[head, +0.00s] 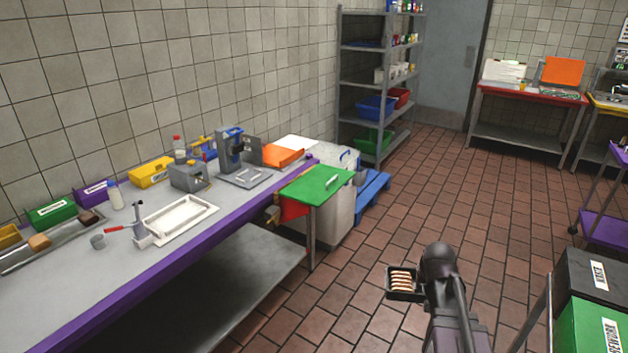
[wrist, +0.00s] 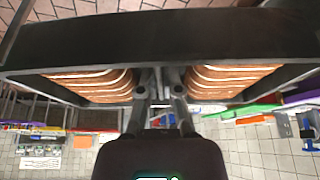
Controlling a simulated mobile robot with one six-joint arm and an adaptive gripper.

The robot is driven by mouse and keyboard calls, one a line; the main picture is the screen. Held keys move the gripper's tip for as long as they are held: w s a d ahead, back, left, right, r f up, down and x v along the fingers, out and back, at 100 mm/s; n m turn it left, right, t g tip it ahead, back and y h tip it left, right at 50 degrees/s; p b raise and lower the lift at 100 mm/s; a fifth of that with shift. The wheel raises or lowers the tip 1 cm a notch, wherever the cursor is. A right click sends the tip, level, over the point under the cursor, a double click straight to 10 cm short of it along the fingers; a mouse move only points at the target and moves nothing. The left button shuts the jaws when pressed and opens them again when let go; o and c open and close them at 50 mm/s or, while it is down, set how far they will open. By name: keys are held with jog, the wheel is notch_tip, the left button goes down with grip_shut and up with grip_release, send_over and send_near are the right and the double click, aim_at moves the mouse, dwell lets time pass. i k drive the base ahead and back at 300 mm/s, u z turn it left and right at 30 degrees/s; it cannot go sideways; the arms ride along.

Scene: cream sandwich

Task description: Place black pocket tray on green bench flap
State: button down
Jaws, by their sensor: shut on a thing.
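The black pocket tray (head: 403,295) hangs in the air above the tiled floor, right of centre in the head view. It holds a row of several cream sandwiches (head: 401,281). My gripper (wrist: 162,98) is shut on the tray in the wrist view, with sandwiches showing on both sides of the fingers. The tray's dark wall (wrist: 160,38) fills the top of that view. In the head view my arm hides part of the tray's right side and the fingertips. The green bench flap (head: 318,184) sticks out at the far end of the purple-edged bench, apart from the tray and beyond it.
The bench (head: 235,208) along the left wall carries a press, a white tray (head: 176,220) and several bins. A blue pallet (head: 373,187) and white bin stand behind the flap. Black and green boxes (head: 590,275) stand close at right. The floor between is clear.

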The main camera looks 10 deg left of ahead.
aim_at(317, 201)
jog(key=u, duration=0.3)
jog(key=i, duration=1.1)
jog(key=u, duration=0.55)
